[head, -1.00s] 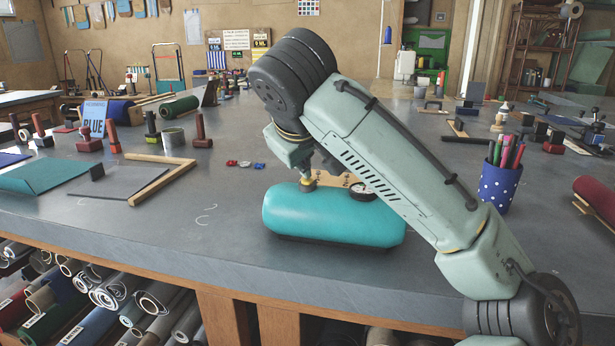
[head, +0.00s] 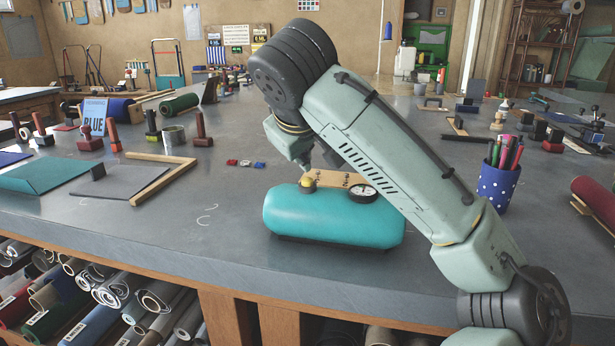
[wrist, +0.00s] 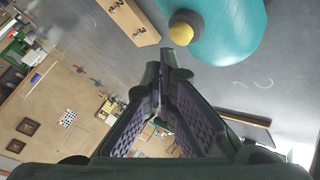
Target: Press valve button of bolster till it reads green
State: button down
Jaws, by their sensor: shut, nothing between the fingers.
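The bolster is a teal cylinder (head: 335,217) lying on the grey table, and it also shows at the top of the wrist view (wrist: 232,30). Its yellow valve button (head: 308,183) stands on a dark collar at its left end, seen too in the wrist view (wrist: 181,30). A round gauge (head: 362,191) sits on top to the right; its reading is too small to tell. My gripper (wrist: 170,58) is shut and empty, its fingertips beside the button in the picture. In the head view it is partly hidden behind my arm, above and behind the button, apparently apart from it.
A small wooden board with marks (head: 335,178) stands behind the bolster, close to my gripper. A blue dotted pen cup (head: 498,187) is to the right. The table front of the bolster is clear.

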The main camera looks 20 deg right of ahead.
aim_at(303, 179)
notch_tip(303, 179, up, 5)
jog(key=p, duration=0.4)
dwell(0.5)
